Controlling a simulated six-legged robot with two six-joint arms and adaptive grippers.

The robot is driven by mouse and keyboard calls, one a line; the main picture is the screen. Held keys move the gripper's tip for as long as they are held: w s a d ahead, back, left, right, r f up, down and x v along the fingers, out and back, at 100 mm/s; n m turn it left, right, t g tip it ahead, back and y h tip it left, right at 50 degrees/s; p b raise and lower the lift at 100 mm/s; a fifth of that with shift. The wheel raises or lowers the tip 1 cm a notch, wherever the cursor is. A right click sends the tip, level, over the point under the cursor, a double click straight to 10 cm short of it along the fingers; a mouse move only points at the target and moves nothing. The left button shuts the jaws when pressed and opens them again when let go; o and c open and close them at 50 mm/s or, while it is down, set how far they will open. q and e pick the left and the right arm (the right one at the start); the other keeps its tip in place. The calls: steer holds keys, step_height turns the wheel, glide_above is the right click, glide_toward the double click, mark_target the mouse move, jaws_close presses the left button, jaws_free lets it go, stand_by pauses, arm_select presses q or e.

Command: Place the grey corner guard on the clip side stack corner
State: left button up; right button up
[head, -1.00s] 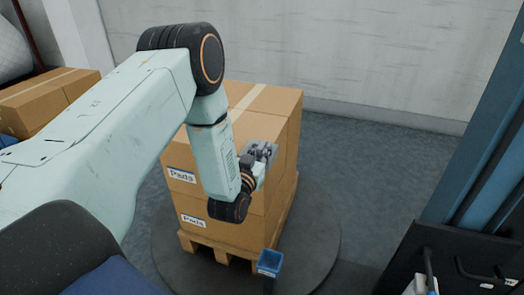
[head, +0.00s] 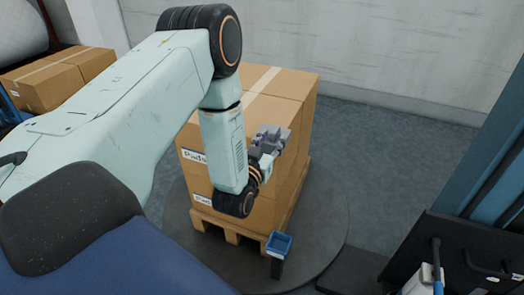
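A stack of brown cardboard boxes (head: 291,103) labelled "Pads" stands on a wooden pallet (head: 243,236). My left gripper (head: 274,137) is in front of the stack's near upright corner, with its fingers toward the boxes' upper part. The gripper and my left arm cover much of the stack's front face. I cannot make out a grey corner guard apart from the grey gripper parts, nor whether the fingers are open or shut. Whether the gripper touches the boxes is also unclear. My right gripper is out of view.
The pallet is on a round dark turntable (head: 327,243). A blue and black machine (head: 480,215) is at the right. More boxes (head: 52,86) lie at the far left. Floor right of the stack is clear.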

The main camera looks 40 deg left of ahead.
arm_select(q)
steer(key=p+v, duration=0.2)
steer(key=v, duration=0.7)
steer(key=s+d+f+m+g+h, duration=0.1)
steer(key=s+d+f+g+h, duration=0.1)
steer(key=s+d+f+g, duration=0.3)
steer(key=s+d+f+g+h, duration=0.2)
steer(key=s+f+g, duration=0.15)
steer(key=f, duration=0.45)
steer(key=s+d+f+g, duration=0.1)
steer(key=s+g, duration=0.3)
steer(key=s, duration=0.6)
steer(key=s+d+f+m+g, duration=0.1)
steer(key=s+d+f+g, duration=0.1)
steer(key=s+g, duration=0.3)
steer(key=s, duration=0.4)
steer(key=shift+s+f, duration=0.4)
steer(key=shift+d, duration=0.2)
